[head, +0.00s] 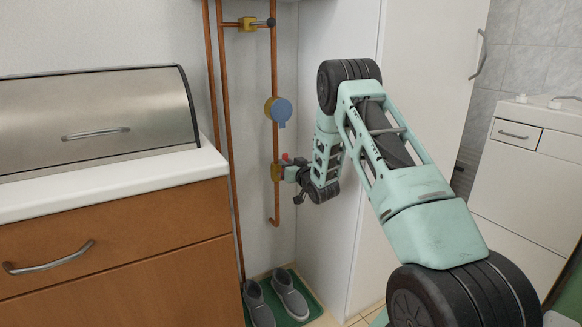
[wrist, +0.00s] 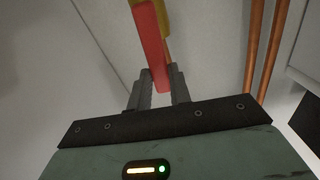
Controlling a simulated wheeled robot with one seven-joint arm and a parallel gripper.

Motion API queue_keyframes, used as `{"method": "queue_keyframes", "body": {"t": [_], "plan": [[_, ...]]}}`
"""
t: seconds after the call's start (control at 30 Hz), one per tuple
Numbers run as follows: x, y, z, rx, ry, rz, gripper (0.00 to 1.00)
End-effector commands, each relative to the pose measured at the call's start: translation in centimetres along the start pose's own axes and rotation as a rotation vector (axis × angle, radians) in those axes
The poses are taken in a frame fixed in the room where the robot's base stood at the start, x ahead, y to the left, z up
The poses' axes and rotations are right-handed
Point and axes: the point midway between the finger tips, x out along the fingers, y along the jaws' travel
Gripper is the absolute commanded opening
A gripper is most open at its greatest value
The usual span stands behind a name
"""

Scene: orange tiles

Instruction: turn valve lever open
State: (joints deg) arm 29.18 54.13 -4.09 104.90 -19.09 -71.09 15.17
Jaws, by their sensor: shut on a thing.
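The red valve lever (wrist: 152,42) runs between the dark fingers of my gripper (wrist: 158,90) in the wrist view, and the gripper is shut on it. In the head view the lever shows as a small red bit (head: 285,157) beside the brass valve body (head: 276,171) on the right copper pipe. My gripper (head: 291,174) is at that valve, and it partly hides the lever. In the wrist view a yellow part of the valve (wrist: 166,15) shows at the top, beyond the lever.
Copper pipes (head: 226,140) run up the wall. A blue-faced gauge (head: 282,110) and an upper brass fitting (head: 247,24) sit above the valve. A wooden cabinet (head: 130,235) stands at left and a tall white cabinet (head: 325,235) close at right. Shoes (head: 290,296) lie on a green mat below.

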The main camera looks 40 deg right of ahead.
Motion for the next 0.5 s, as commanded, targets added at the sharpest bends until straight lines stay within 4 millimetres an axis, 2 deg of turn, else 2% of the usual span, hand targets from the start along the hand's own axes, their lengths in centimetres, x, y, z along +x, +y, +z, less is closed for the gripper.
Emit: {"method": "queue_keyframes", "body": {"t": [0.5], "plan": [[-0.08, -0.70, 0.21, -0.109, -0.004, -0.001, 0.00]]}}
